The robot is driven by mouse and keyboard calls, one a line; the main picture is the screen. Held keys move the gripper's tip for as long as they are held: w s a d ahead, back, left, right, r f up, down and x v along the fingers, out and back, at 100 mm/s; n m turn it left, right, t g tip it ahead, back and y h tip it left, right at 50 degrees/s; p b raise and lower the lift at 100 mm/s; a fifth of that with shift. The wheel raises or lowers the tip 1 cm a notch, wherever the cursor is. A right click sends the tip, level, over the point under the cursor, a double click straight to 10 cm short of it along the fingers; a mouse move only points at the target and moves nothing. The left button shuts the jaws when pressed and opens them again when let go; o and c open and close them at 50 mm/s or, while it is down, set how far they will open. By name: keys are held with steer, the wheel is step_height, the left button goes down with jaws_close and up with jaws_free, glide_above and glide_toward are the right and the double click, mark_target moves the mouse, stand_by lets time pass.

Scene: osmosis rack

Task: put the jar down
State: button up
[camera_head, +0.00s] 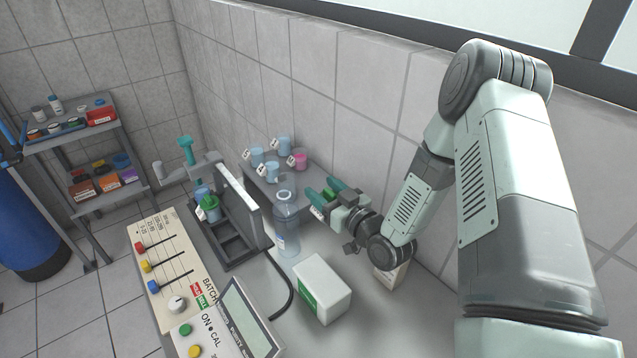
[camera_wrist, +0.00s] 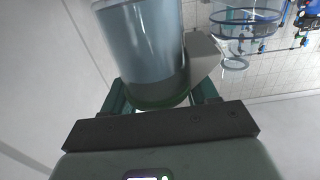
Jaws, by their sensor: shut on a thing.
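My gripper (camera_head: 326,196) is shut on a jar and stands just right of the raised grey shelf by the wall. In the wrist view the held jar (camera_wrist: 145,45) is clear with blue-grey contents and a dark green end, between the two green fingers. In the head view the fingers mostly hide it, and a bit of green shows between them. I cannot tell whether it touches a surface. Several blue jars (camera_head: 271,172) and a pink one (camera_head: 300,161) stand on the shelf with small labels.
A clear bottle (camera_head: 286,226) stands close left of my gripper. A white and green box (camera_head: 322,289) lies in front, and a carton (camera_head: 390,276) stands under my arm. A control panel (camera_head: 172,280) is at the left front. A tiled wall rises behind.

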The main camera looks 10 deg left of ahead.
steer(key=w+a+f, duration=0.1)
steer(key=w, duration=0.4)
steer(key=w+a, duration=0.2)
steer(key=w, duration=0.4)
steer(key=w+a+f, duration=0.1)
steer(key=w+a, duration=0.1)
steer(key=w, duration=0.4)
steer(key=shift+w+f, duration=0.15)
steer(key=shift+f, duration=0.35)
steer(key=shift+f, duration=0.1)
steer(key=o, duration=1.1)
steer(key=shift+f, duration=0.1)
steer(key=shift+c, duration=0.2)
steer(key=v, duration=1)
steer(key=shift+s+d, duration=0.15)
steer(key=shift+s, duration=0.25)
